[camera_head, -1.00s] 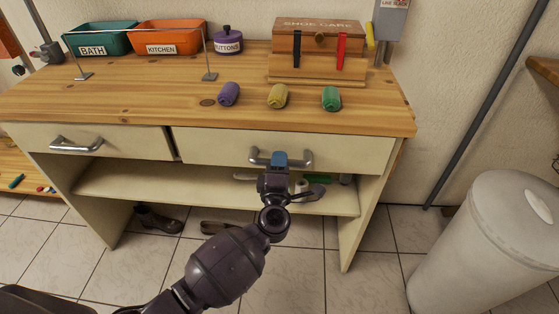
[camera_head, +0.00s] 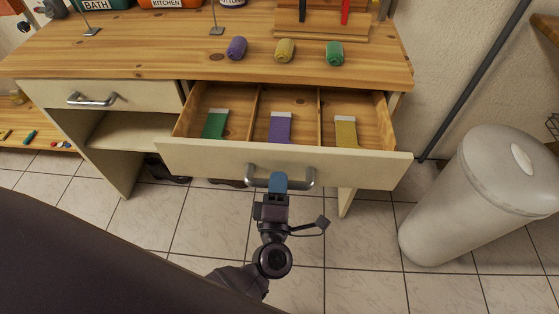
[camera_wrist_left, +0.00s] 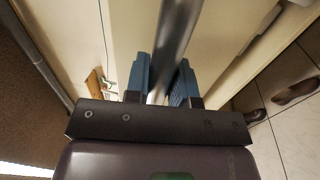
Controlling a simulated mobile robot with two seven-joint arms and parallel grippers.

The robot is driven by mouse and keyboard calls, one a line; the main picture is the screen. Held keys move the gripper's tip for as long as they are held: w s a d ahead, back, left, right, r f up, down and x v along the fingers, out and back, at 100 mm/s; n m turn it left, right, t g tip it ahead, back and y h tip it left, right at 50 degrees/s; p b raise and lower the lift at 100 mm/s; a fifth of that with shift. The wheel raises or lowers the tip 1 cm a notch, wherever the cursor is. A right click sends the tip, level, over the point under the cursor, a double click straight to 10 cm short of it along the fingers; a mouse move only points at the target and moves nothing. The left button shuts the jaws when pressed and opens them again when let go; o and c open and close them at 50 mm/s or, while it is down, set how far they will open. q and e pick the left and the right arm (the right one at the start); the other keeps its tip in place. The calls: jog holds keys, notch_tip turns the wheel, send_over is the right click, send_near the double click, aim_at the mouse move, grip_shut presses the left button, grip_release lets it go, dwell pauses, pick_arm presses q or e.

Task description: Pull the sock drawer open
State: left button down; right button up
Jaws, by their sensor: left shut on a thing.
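The sock drawer (camera_head: 220,160) is pulled out from the bench, and its inside shows. It has three compartments with a green card (camera_head: 215,125) at left, a purple card (camera_head: 280,128) in the middle and a yellow card (camera_head: 346,132) at right. My left gripper (camera_head: 279,182) is shut on the middle of the drawer's metal handle (camera_head: 308,178). In the left wrist view the bar of the handle (camera_wrist_left: 176,35) passes between the two blue fingers (camera_wrist_left: 160,82). My right gripper is not in view.
Purple (camera_head: 236,48), yellow (camera_head: 285,50) and green (camera_head: 335,53) rolled socks lie on the wooden bench top (camera_head: 130,50). A second drawer (camera_head: 135,97) at left is shut. A grey bin (camera_head: 470,200) stands at right. Tiled floor lies in front.

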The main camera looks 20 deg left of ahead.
pick_arm(q)
jog(key=shift+r+v, duration=0.15)
jog(key=shift+v, duration=0.55)
jog(key=shift+r+v, duration=0.1)
jog(key=shift+v, duration=0.65)
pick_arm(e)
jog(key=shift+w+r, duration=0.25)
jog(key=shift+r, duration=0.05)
pick_arm(q)
jog(key=c, duration=1)
grip_release()
jog(key=shift+s, duration=0.1)
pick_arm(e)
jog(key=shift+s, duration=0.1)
